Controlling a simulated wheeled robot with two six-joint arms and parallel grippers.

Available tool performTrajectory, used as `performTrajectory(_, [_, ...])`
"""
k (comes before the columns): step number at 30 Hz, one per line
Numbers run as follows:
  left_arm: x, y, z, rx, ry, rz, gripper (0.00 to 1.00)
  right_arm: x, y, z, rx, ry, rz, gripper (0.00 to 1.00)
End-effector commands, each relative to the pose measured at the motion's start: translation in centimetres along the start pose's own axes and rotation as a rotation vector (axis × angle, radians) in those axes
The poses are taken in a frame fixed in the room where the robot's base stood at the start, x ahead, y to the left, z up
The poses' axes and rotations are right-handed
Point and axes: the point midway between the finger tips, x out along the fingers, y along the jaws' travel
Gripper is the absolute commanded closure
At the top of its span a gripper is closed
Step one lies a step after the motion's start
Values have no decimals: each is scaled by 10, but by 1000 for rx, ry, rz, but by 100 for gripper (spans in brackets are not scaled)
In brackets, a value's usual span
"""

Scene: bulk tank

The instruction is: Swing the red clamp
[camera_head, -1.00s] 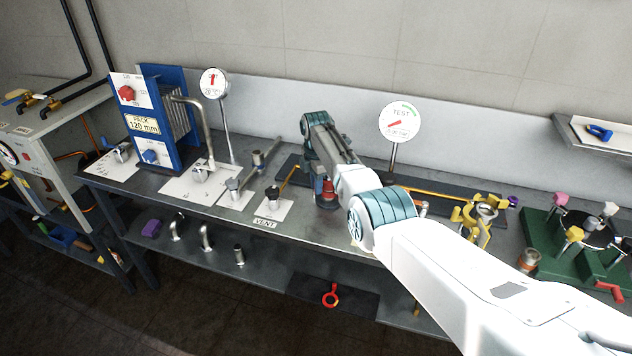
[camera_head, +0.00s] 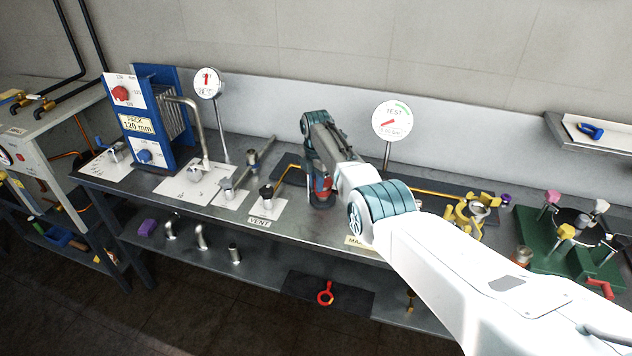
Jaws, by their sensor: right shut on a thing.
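My right arm comes in from the right and reaches over the bench. Its gripper (camera_head: 321,198) is shut on a small red part (camera_head: 323,186) that stands on the bench top. The fingers hide most of this part, so I cannot tell its full shape or whether it is the red clamp. A red ring-shaped piece with a short handle (camera_head: 325,293) lies apart on a dark mat on the lower shelf. A red handle (camera_head: 600,288) shows at the green fixture (camera_head: 562,262) on the right. My left gripper is not in view.
A dial marked TEST (camera_head: 392,121) stands on a post behind my arm. The blue plate pack (camera_head: 160,112) stands at the left. Yellow fittings (camera_head: 466,211) sit right of my wrist. A VENT label (camera_head: 259,222) marks the bench's front edge.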

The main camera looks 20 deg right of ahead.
Motion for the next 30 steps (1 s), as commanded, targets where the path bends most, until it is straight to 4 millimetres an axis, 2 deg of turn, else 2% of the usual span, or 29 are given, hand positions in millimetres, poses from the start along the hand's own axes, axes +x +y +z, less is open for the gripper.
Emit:
performTrajectory(1, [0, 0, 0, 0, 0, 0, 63, 1, -1, 1, 1, -2, -3, 80])
performTrajectory(4, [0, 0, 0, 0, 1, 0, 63, 1, -1, 1, 2, -1, -2, 62])
performTrajectory(15, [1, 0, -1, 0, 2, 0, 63, -5, 0, 1, 2, -2, 1, 62])
performTrajectory(20, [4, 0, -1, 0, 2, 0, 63, -28, 0, 1, 2, -3, 4, 62])
performTrajectory(30, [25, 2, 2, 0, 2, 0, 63, -90, 0, 2, 2, -2, 1, 62])
